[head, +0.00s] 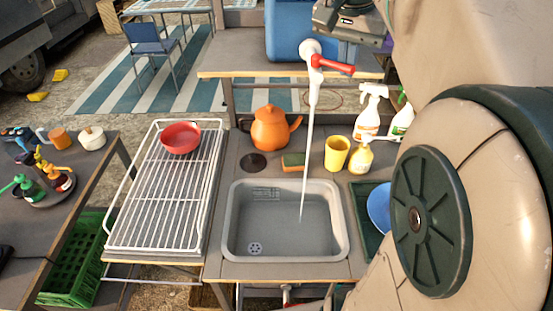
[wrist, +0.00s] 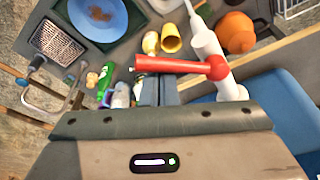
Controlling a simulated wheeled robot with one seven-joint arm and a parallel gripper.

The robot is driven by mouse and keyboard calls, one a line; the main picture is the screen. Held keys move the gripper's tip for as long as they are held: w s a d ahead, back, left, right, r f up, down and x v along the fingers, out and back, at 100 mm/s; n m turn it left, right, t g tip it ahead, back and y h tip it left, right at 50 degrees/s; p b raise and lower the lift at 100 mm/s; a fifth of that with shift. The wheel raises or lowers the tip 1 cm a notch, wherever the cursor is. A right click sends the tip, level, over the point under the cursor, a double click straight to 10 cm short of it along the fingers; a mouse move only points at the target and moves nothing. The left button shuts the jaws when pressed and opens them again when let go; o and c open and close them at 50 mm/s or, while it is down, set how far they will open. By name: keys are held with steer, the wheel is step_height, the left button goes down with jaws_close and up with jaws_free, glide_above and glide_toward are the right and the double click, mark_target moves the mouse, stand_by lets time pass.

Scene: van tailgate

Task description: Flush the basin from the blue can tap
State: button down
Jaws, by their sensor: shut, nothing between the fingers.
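The blue can (head: 286,38) stands on the raised shelf behind the sink, partly hidden by my gripper and tap. Its white tap (head: 313,88) has a red lever (head: 334,66) pointing right. A thin pale stream (head: 307,155) runs from the spout down into the grey basin (head: 232,225), whose drain shows at the lower left. In the wrist view, the red lever (wrist: 180,66) crosses in front of my gripper's fingertips (wrist: 158,88). My gripper is shut and empty, close beside the lever; I cannot tell whether they touch.
An orange kettle (head: 270,129), a sponge (head: 293,161), a yellow cup (head: 337,153) and spray bottles (head: 369,112) stand behind the basin. A wire rack (head: 150,218) with a red bowl (head: 180,138) is left. A blue plate (head: 379,207) lies right, partly behind my arm.

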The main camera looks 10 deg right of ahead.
steer(key=p+v, duration=0.4)
steer(key=shift+w+d+r, duration=0.15)
steer(key=shift+r, duration=0.2)
steer(key=s+a, duration=0.3)
steer(key=a, duration=0.2)
steer(key=shift+a, duration=0.3)
steer(key=shift+s+b, duration=0.1)
steer(key=shift+b, duration=0.2)
